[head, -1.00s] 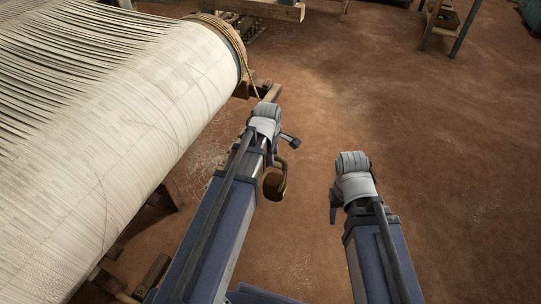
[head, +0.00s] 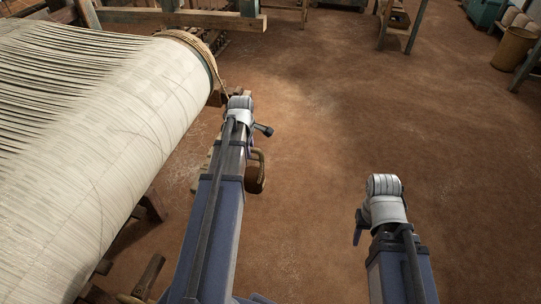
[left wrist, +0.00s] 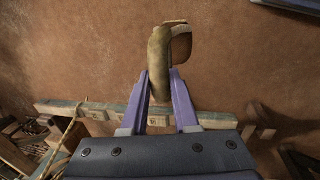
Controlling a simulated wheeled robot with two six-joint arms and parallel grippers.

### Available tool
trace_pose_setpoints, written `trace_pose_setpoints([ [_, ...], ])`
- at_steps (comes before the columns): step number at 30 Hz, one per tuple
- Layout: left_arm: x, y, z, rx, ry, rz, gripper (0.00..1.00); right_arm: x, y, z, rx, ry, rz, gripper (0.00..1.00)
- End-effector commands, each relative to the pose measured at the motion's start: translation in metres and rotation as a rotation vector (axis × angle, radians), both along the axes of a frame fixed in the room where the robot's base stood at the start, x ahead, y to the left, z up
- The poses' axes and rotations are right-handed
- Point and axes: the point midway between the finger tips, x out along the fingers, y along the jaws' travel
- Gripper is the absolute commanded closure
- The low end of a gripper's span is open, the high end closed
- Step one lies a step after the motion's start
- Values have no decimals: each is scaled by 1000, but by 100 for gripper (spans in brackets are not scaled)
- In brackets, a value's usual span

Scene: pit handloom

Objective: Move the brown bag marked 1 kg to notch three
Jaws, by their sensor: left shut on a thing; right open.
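The brown bag (head: 255,182) hangs beside my left forearm in the head view, to the right of the loom's cloth roll. Its thick olive loop (left wrist: 158,55) is between the tips of my left gripper (left wrist: 159,76), which is shut on it. The brown body also shows in the left wrist view (left wrist: 181,46), partly behind the loop. No weight mark is readable. A wooden beam with small marks (left wrist: 98,112) runs across behind the fingers. I cannot tell which mark is notch three. My right gripper (head: 384,205) is empty over bare floor, its fingers mostly hidden.
The big cloth roll (head: 110,130) with its warp threads fills the left of the head view. A wooden frame (head: 180,18) stands behind it. A stand (head: 400,25) and a round basket (head: 513,50) are at the back right. The brown floor between is clear.

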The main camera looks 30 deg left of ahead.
Motion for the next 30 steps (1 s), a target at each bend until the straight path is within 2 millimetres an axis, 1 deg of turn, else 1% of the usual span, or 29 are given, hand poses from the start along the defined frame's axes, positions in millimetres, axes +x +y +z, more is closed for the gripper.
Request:
trace_pose_setpoints([
  [1, 0, 4, 2, 0, -1, 6, 100, -2, -4, 2, 0, 1, -7, 50],
  [6, 0, 1, 3, 0, -1, 1, 100, -9, -16, 3, 0, 0, -28, 50],
  [14, 1, -4, 2, -1, 0, -2, 100, -10, -18, 3, 0, 1, -31, 50],
  [30, 9, -40, 2, 0, 0, -3, 100, -10, -17, 3, 0, 1, -30, 50],
])
